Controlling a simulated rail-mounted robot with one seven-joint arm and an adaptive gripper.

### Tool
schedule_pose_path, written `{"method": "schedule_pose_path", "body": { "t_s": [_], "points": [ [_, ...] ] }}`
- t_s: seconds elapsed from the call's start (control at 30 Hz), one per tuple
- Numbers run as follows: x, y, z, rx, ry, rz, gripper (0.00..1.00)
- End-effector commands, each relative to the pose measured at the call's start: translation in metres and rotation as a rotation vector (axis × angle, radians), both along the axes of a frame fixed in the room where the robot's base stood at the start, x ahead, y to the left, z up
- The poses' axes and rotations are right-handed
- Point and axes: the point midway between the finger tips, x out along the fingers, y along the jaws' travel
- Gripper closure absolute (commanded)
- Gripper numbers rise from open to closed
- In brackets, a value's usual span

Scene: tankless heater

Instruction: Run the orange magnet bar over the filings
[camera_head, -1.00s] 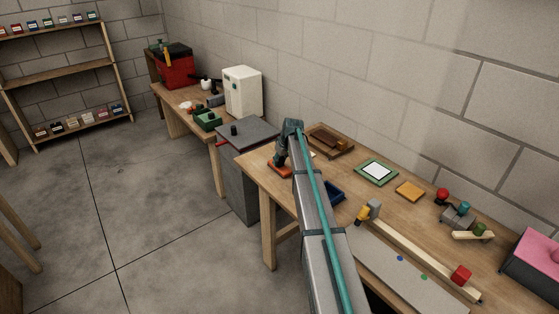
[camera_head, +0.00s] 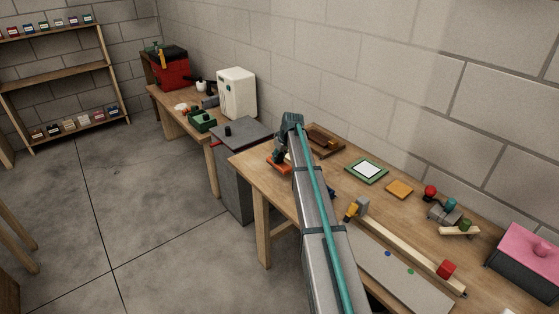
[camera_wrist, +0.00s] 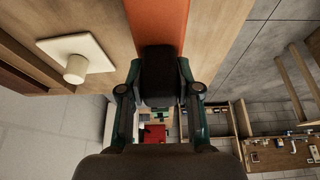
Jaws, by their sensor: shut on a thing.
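My gripper (camera_wrist: 160,92) is shut on the dark grip of the orange magnet bar (camera_wrist: 158,22) in the wrist view. The bar's orange body runs up out of that picture over the wooden bench. In the head view, the orange bar (camera_head: 276,163) shows under my gripper (camera_head: 282,155) at the bench's far left end. I cannot tell whether it touches the bench. A brown tray (camera_head: 327,146) lies just right of my gripper. I cannot make out any filings; my arm hides part of the bench.
A white square plate with a knob (camera_wrist: 76,58) lies beside the bar in the wrist view. A green-framed white pad (camera_head: 367,171), an orange-yellow block (camera_head: 399,188), a long wooden rail (camera_head: 410,245) and a pink-topped box (camera_head: 527,253) occupy the bench to the right.

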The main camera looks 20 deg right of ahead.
Motion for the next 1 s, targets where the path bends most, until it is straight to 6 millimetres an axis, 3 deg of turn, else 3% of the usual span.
{"method": "schedule_pose_path", "body": {
  "t_s": [0.4, 1.0],
  "points": [
    [0.001, 0.004, 0.034, -0.001, 0.0, 0.004, 1.0],
    [0.001, 0.004, 0.035, 0.0, -0.001, 0.004, 1.0]
  ]
}}
